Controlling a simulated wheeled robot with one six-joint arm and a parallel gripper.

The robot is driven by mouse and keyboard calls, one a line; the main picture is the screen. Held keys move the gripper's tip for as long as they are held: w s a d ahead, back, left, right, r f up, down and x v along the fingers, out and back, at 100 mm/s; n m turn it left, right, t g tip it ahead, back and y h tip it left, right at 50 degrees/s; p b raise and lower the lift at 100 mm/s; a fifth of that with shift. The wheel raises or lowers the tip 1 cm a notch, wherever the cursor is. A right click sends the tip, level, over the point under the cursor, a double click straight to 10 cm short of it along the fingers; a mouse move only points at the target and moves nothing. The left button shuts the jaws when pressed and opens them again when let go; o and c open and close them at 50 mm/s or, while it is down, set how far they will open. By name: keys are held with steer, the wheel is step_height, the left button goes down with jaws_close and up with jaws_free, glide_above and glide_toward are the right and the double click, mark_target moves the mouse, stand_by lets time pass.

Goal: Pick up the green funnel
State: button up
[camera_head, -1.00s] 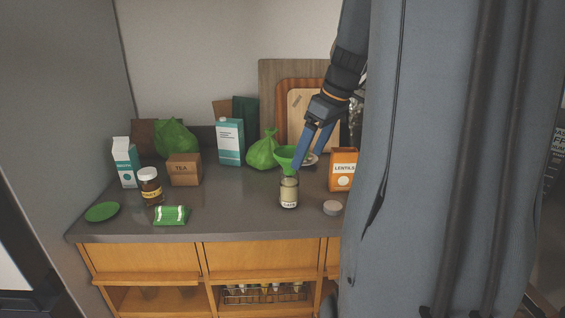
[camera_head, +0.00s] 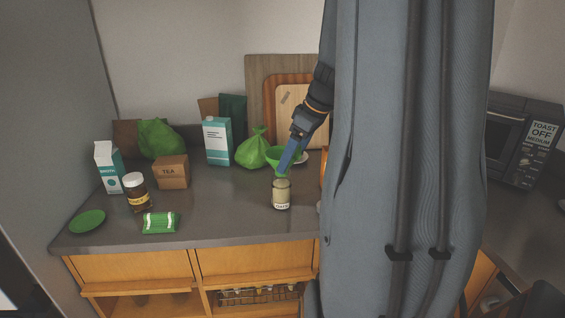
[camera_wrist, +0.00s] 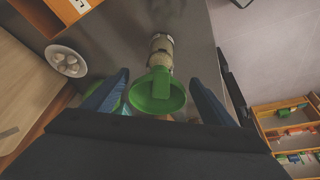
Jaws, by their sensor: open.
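The green funnel (camera_head: 277,157) sits with its spout down at the mouth of a small glass jar (camera_head: 281,194) with a white label on the grey counter. In the wrist view the funnel (camera_wrist: 158,93) lies between the two blue fingers, its wide rim towards me, with the jar (camera_wrist: 161,46) beyond it. My gripper (camera_head: 283,168) is open and reaches down at the funnel from the upper right.
A green bag (camera_head: 252,149) stands close left of the funnel. A plate of eggs (camera_wrist: 66,60) shows beside the fingers in the wrist view. A tea box (camera_head: 172,172), a carton (camera_head: 218,141) and a brown jar (camera_head: 136,192) stand further left. The counter's front middle is clear.

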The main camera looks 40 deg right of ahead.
steer(key=shift+w+f, duration=0.15)
steer(key=shift+f, duration=0.3)
steer(key=shift+a, duration=0.1)
jaws_close()
step_height(320, 180, up, 10)
steer(key=b, duration=0.2)
stand_by(0.4)
